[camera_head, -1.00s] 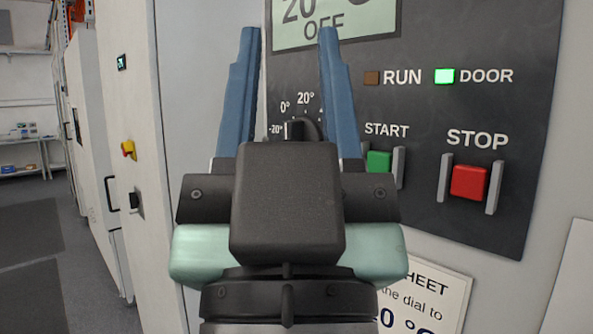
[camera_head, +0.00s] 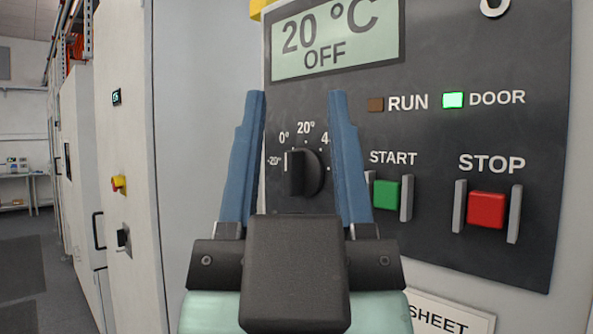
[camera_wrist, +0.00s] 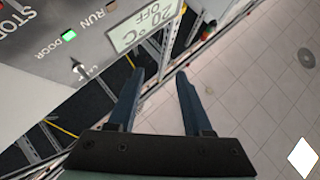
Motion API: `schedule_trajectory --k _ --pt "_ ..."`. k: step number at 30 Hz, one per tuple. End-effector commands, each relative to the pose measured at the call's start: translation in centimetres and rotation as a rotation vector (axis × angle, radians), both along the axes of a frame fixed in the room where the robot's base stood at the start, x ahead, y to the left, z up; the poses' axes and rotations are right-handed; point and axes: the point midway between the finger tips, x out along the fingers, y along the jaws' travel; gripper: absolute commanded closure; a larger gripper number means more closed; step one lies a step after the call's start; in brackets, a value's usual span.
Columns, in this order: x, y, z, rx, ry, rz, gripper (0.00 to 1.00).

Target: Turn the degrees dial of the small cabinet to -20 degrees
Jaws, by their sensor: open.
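The degrees dial (camera_head: 312,174) is a round black knob with a raised grip on the dark control panel (camera_head: 420,130). It sits below the display (camera_head: 335,42), which reads 20 °C OFF. Scale marks -20°, 0°, 20° and a partly hidden 4 ring its upper side. A pale line shows at the grip's left edge, near the -20° mark; its exact setting is hard to tell. My gripper (camera_head: 298,96) is open and empty, its blue fingers framing the dial left and right in the head view. The wrist view shows my gripper (camera_wrist: 161,72) over floor; the dial is not discernible there.
Right of the dial are the green START button (camera_head: 386,194) and red STOP button (camera_head: 486,209), each between grey guards. The RUN lamp (camera_head: 376,104) is dull brown; the DOOR lamp (camera_head: 453,100) glows green. A sheet (camera_head: 450,316) is below the panel.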

Motion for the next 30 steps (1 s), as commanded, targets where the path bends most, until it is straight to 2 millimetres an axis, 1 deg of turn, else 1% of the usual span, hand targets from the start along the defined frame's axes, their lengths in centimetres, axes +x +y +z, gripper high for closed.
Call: schedule_trajectory --k 2,4,9,10,12,14,17,20,22,24,27,30 --pt "1.1 0.4 -0.2 0.002 0.031 -0.008 0.5" --pt "3.0 1.0 -0.5 0.003 0.086 -0.033 0.5" --pt "9.3 3.5 -2.3 0.029 0.312 -0.156 0.5" --pt "10.2 4.0 -2.6 0.036 0.354 -0.185 0.5" --pt "11.8 5.2 -3.3 0.059 0.447 -0.254 0.5" --pt "12.5 6.2 -3.8 0.083 0.52 -0.32 0.5" --pt "12.5 7.8 -4.2 0.134 0.622 -0.433 0.5" --pt "11.2 9.3 -4.2 0.193 0.693 -0.543 0.5" --pt "10.0 10.1 -4.1 0.232 0.725 -0.609 0.5" --pt "8.7 10.7 -3.9 0.266 0.746 -0.662 0.5" --pt "7.5 11.2 -3.7 0.304 0.761 -0.712 0.5" --pt "7.0 11.3 -3.6 0.318 0.766 -0.736 0.5"
